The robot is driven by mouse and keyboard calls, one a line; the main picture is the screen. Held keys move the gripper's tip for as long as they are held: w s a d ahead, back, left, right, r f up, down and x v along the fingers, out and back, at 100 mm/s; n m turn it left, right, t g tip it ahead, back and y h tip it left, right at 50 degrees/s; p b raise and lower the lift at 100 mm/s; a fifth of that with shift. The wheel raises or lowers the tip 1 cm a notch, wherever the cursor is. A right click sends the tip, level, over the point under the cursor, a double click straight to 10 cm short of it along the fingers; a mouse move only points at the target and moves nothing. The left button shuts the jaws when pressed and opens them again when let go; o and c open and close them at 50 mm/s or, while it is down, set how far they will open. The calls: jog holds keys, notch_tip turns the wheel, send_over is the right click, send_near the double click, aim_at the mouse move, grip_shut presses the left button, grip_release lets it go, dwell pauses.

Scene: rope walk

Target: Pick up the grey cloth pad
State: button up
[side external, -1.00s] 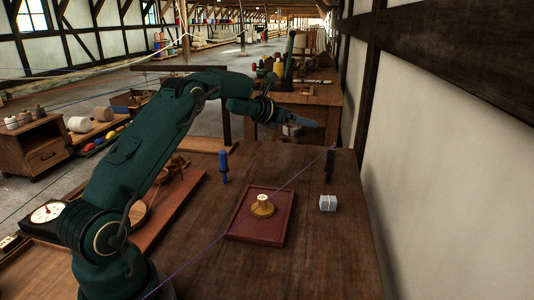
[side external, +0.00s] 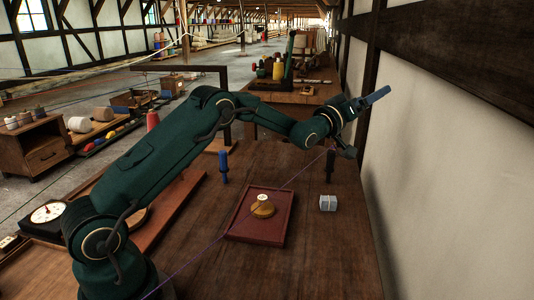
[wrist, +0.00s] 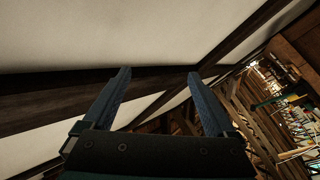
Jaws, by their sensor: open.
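The grey cloth pad (side external: 328,203) looks like a small light grey block with a band or fold across it. It lies on the dark wooden table, right of the red-brown tray, in the side view. My gripper (side external: 382,94) is raised well above and beyond the pad, near the wall, pointing up and to the right. In the wrist view my gripper (wrist: 159,73) has its two blue fingers spread apart with nothing between them. The pad is not in the wrist view.
The tray (side external: 240,233) holds a round brass-coloured piece (side external: 263,208). A purple cord (side external: 205,244) runs diagonally across the table over the tray. A blue post (side external: 224,167) and a dark post (side external: 330,166) stand behind. The pale wall (side external: 450,180) borders the right side.

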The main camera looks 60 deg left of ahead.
jog(key=n+y, duration=0.2)
jog(key=n, duration=0.4)
jog(key=n+g+y, duration=0.8)
jog(key=n+g, duration=0.3)
jog(key=n, duration=2.1)
send_over(330, 203)
jog(key=w+a, duration=0.2)
jog(key=a, duration=0.2)
notch_tip(330, 203, down, 15)
jog(key=shift+n+g+h, duration=0.3)
jog(key=shift+n+g, duration=0.1)
jog(key=shift+n, duration=0.2)
jog(key=s+d+f, duration=0.1)
jog(key=d+f, duration=0.1)
jog(key=s+d+f, duration=0.2)
jog(key=f, duration=0.1)
jog(key=s+d+f, duration=0.1)
jog(key=d+f, duration=0.2)
jog(key=shift+s+f, duration=0.2)
jog(key=shift+s, duration=0.05)
jog(key=shift+x, duration=2.45)
jog(key=shift+c, duration=0.3)
